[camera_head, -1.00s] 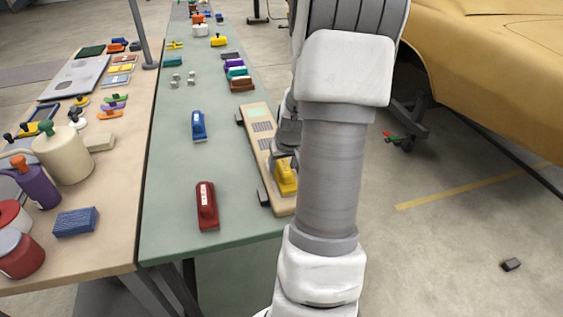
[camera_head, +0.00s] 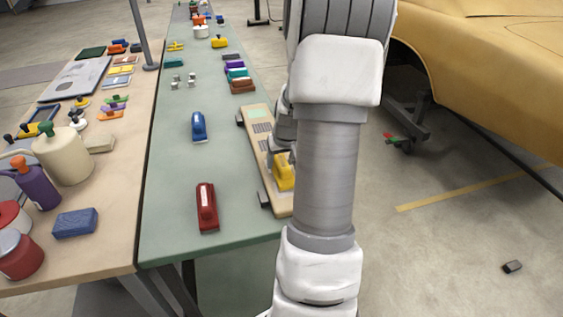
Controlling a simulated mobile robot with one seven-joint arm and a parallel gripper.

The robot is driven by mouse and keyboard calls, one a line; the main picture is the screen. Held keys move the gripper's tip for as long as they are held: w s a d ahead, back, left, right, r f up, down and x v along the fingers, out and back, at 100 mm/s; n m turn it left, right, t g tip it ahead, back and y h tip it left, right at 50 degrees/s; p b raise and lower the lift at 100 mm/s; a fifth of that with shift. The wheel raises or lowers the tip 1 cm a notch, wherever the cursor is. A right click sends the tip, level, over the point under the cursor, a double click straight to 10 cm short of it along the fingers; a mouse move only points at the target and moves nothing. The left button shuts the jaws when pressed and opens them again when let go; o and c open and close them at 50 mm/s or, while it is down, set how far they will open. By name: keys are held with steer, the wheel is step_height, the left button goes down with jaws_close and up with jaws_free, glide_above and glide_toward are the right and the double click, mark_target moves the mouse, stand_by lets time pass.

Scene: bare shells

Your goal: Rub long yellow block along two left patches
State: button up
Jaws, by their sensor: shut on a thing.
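The yellow block (camera_head: 283,178) sits at the near end of a long pale wooden board (camera_head: 251,116), partly hidden by my arm. My gripper (camera_head: 284,158) is shut on it from above; the fingertips are mostly hidden. I cannot tell whether the block touches the board surface. Any patches under or behind my arm are hidden.
Dark clamps (camera_head: 263,200) hold the board's left edge. A tan table (camera_head: 115,215) with bottles adjoins on the left. A yellow car body (camera_head: 490,70) is on the right.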

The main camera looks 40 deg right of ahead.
steer(key=shift+s+a, duration=0.35)
steer(key=shift+s, duration=0.3)
steer(key=shift+s+a, duration=0.3)
steer(key=shift+s, duration=0.3)
steer(key=shift+w+d+f+b, duration=0.1)
steer(key=shift+w+d+b, duration=0.25)
steer(key=shift+w, duration=0.25)
steer(key=shift+w+r+p, duration=0.1)
steer(key=shift+r+p, duration=0.2)
steer(key=shift+r, duration=0.1)
steer(key=shift+r+p, duration=2.05)
steer(key=shift+r, duration=1.15)
